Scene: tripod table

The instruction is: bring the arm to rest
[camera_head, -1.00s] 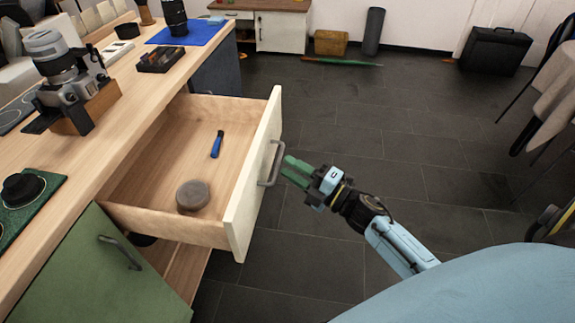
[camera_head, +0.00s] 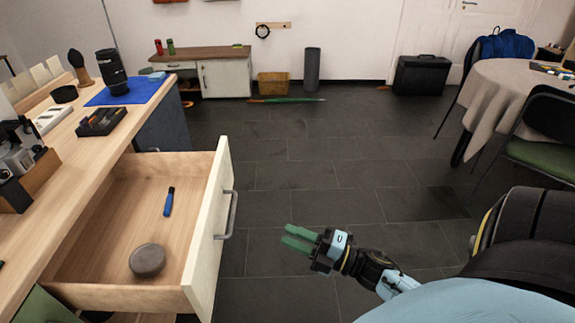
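My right gripper (camera_head: 284,234), with green fingers, hangs over the dark floor to the right of the open drawer (camera_head: 205,235). Its two fingers stand a little apart with nothing between them. They point left toward the drawer front, and a clear gap separates them from the grey handle (camera_head: 231,215). My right arm comes in from the lower right. My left gripper is not in view.
The drawer holds a blue-handled tool (camera_head: 169,201) and a round grey-brown object (camera_head: 147,260). The wooden counter (camera_head: 60,150) runs along the left. A cloth-covered table (camera_head: 500,100) and green-seated chair (camera_head: 550,155) stand right. The middle floor is clear.

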